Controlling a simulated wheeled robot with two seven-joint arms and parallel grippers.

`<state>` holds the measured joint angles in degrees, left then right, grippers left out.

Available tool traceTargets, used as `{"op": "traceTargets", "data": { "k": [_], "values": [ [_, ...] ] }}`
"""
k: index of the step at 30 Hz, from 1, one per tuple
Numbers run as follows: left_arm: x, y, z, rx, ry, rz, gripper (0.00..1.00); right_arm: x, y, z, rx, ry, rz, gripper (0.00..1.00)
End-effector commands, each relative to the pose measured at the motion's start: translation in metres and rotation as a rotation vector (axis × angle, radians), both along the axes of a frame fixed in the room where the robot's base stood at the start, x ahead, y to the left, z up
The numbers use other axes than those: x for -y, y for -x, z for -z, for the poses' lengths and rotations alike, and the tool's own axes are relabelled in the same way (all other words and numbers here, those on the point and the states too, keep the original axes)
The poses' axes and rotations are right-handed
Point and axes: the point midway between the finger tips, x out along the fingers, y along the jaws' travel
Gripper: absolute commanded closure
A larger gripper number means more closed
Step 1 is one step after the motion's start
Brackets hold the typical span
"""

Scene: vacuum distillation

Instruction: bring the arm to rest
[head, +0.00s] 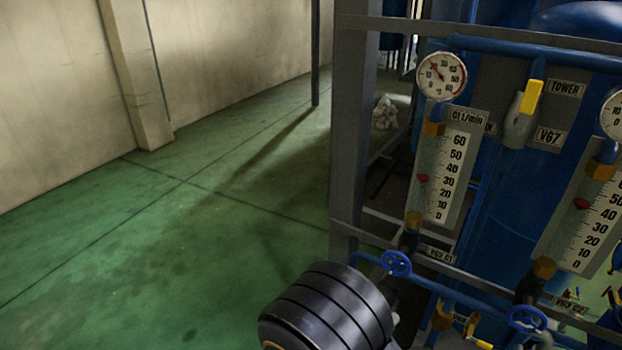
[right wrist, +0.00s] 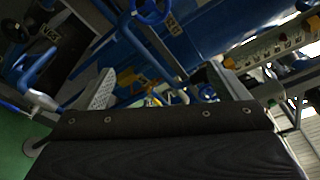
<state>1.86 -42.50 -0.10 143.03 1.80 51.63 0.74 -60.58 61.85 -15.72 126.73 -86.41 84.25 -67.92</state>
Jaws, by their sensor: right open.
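In the head view a dark, ribbed link of my arm (head: 328,308) stands at the bottom middle, in front of the blue rig. The right gripper cannot be made out in the head view. My left gripper is in neither view.
A grey frame post (head: 352,130), a round gauge (head: 441,76), a flow meter (head: 442,178), a yellow-handled valve (head: 523,112) and blue handwheels (head: 397,263) stand right of and behind my arm. The green floor (head: 150,250) at left is clear up to the wall (head: 60,100).

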Motion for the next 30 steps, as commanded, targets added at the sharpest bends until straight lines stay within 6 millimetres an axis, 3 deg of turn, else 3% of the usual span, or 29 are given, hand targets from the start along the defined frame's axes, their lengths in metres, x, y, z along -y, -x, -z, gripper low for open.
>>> {"op": "traceTargets", "data": {
  "k": [11,14,19,24,30],
  "values": [
    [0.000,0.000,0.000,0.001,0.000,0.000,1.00,0.063,0.029,-0.007,0.080,-0.396,0.387,0.06],
    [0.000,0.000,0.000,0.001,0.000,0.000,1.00,0.083,0.045,-0.007,0.132,-0.560,0.561,0.06],
    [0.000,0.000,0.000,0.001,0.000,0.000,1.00,0.115,0.091,-0.007,0.306,-0.940,1.005,0.06],
    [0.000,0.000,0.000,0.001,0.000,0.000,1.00,0.119,0.134,-0.012,0.577,-1.327,1.520,0.06],
    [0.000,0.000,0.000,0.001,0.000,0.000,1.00,0.103,0.159,-0.037,0.974,-1.717,2.110,0.06]
  ]
}}
